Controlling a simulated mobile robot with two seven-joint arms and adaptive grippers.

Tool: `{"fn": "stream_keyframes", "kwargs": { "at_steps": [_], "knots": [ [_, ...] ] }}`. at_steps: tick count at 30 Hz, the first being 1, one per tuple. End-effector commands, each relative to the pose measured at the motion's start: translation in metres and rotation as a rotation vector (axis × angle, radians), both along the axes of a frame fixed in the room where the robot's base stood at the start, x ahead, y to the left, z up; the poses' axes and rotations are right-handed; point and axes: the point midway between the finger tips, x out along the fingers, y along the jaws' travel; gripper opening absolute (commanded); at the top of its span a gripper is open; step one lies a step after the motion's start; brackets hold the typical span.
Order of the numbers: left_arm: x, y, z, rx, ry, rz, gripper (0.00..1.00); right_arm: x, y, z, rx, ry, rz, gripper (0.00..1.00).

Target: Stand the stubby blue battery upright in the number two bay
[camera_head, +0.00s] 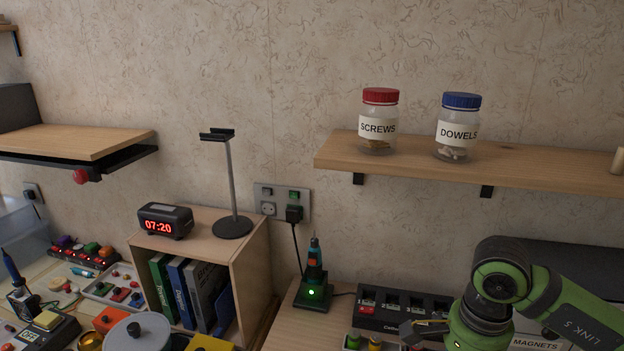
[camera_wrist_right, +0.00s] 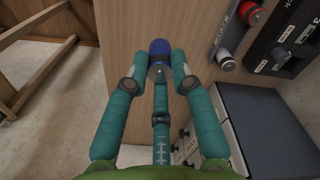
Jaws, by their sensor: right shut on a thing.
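The stubby blue battery (camera_wrist_right: 159,47) is between the fingertips of my right gripper (camera_wrist_right: 159,70) in the right wrist view. The gripper is shut on it, and the fingers hide part of its near end. The black charging station (camera_head: 430,302) stands on the bench at the lower right in the head view, with numbered bays; the number two bay (camera_head: 390,303) is beside bay one. The station also shows in the right wrist view (camera_wrist_right: 291,42), to the right of the battery and apart from it. My left gripper is not in view.
A tray (camera_head: 352,341) with green and yellow batteries lies in front of the station. In the right wrist view, red and pale batteries lie between the held battery and the station. A screwdriver in a stand (camera_head: 314,280) is left of the station. A shelf (camera_head: 540,172) overhangs behind.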

Motion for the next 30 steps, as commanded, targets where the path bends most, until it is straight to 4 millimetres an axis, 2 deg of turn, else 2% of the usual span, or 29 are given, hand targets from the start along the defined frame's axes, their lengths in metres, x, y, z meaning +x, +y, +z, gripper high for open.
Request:
{"fn": "stream_keyframes", "kwargs": {
  "at_steps": [9,15,21,30],
  "knots": [
    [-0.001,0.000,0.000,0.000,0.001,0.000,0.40,-0.009,0.029,-0.010,-0.002,-0.002,0.648,0.00],
    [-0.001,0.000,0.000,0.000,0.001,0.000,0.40,-0.015,0.042,-0.015,-0.003,-0.001,0.956,0.00],
    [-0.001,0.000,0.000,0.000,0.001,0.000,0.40,-0.018,0.047,-0.017,-0.003,0.000,1.095,0.00],
    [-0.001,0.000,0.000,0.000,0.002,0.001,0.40,-0.019,0.047,-0.017,-0.002,0.000,1.094,0.00]
  ]
}}
